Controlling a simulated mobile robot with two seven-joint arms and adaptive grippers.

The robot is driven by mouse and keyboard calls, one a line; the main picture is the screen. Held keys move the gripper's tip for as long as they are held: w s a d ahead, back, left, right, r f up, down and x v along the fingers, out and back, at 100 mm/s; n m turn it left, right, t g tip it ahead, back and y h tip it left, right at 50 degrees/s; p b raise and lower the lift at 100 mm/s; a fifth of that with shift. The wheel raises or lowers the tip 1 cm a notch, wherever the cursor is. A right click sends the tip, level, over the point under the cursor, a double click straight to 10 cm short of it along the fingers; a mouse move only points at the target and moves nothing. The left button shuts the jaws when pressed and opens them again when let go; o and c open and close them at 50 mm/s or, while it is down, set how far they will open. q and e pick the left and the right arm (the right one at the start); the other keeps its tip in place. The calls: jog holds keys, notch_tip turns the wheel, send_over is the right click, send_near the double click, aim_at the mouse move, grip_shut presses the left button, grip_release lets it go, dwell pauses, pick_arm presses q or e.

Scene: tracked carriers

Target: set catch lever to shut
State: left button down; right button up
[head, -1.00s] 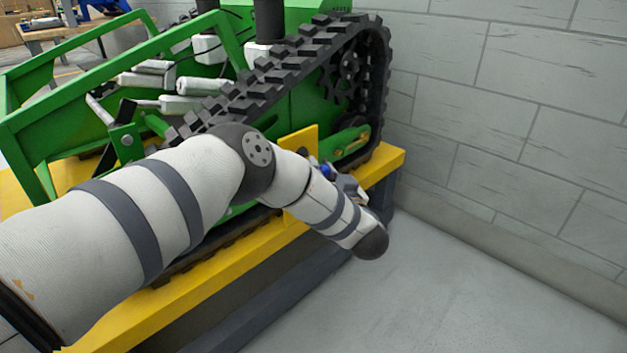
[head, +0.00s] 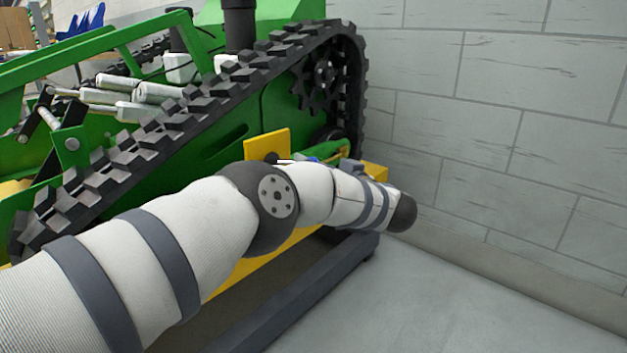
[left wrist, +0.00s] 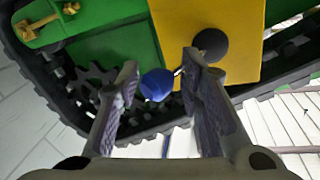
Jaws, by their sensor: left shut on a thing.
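The catch lever has a blue knob (left wrist: 157,85) at the end of a thin metal rod. The rod runs from a round black hub (left wrist: 210,45) on an upright yellow plate (left wrist: 185,25). In the head view the rod points right from the hub (head: 271,157), nearly level, and a bit of the blue knob (head: 315,159) shows behind my arm. My left gripper (left wrist: 160,65) is shut on the lever, with the blue knob between its fingers. In the head view my wrist and forearm hide most of the gripper. My right gripper is not in view.
The green carrier (head: 285,105) with its black track (head: 250,85) stands on a yellow and dark grey stand (head: 325,280). A grey block wall (head: 480,120) rises close on the right. The floor (head: 430,300) at lower right is clear.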

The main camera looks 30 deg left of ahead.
pick_arm(q)
jog(key=shift+w+a+r, duration=0.2)
jog(key=shift+a+r, duration=0.1)
jog(key=shift+r, duration=0.25)
jog(key=shift+a+r, duration=0.1)
jog(key=c, duration=1.4)
grip_release()
jog(key=shift+w, duration=0.15)
jog(key=f+v, duration=0.1)
jog(key=v, duration=1.2)
jog(key=shift+w+f, duration=0.1)
jog(key=shift+f, duration=0.05)
